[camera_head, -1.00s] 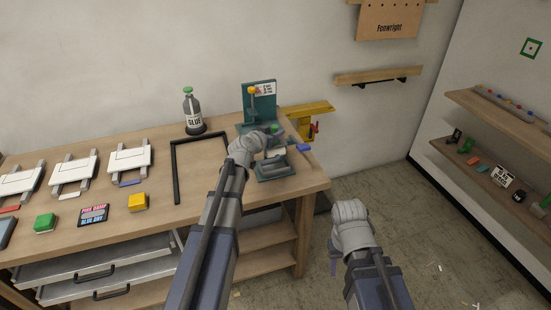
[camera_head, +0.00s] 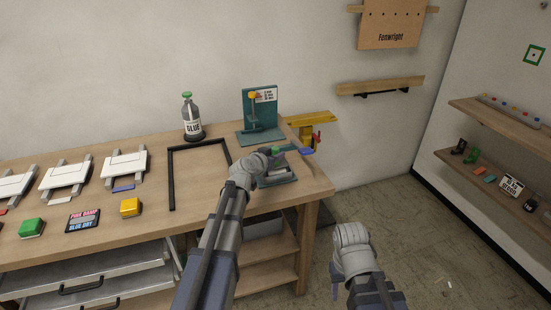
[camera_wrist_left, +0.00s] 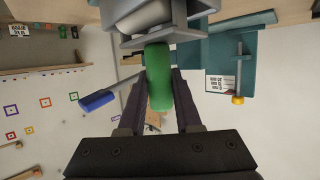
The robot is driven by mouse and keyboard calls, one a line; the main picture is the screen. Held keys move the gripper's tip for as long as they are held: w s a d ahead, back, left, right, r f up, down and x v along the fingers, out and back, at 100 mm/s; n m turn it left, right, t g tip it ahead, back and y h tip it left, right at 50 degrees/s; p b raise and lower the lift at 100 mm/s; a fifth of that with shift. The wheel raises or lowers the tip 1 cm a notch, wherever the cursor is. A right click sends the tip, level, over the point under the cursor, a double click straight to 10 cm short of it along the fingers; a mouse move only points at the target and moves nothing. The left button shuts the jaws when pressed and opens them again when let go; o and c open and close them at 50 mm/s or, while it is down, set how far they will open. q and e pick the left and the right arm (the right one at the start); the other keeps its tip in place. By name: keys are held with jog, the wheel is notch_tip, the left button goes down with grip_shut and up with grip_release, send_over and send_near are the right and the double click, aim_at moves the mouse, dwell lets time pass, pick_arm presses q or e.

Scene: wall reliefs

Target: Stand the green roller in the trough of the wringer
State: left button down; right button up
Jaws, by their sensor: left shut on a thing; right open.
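The green roller (camera_wrist_left: 159,80) is between the fingers of my left gripper (camera_wrist_left: 158,95), which is shut on it. In the head view my left gripper (camera_head: 278,151) is over the wringer (camera_head: 277,181), at the bench's right end, and partly hides it. The wringer is a small teal and grey device. In the left wrist view its grey trough (camera_wrist_left: 150,40), with a pale cylinder in it, is next to the roller's far end. I cannot tell whether they touch. My right gripper (camera_head: 337,288) is open and away from the bench, mostly hidden by its wrist.
A blue handle (camera_wrist_left: 97,100) on a grey arm is beside the roller. A teal stand (camera_head: 259,108) with a yellow knob is behind the wringer. A glue bottle (camera_head: 192,117) and a black frame (camera_head: 172,180) are to the left. A yellow bracket (camera_head: 308,119) is behind.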

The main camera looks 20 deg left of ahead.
pick_arm(q)
jog(key=shift+s+f+b, duration=0.15)
jog(key=shift+f+b, duration=0.4)
jog(key=shift+b, duration=0.1)
jog(key=c, duration=1)
grip_release()
jog(key=shift+c, duration=0.2)
jog(key=o, duration=0.3)
jog(key=shift+f, duration=0.1)
jog(key=shift+o, duration=0.7)
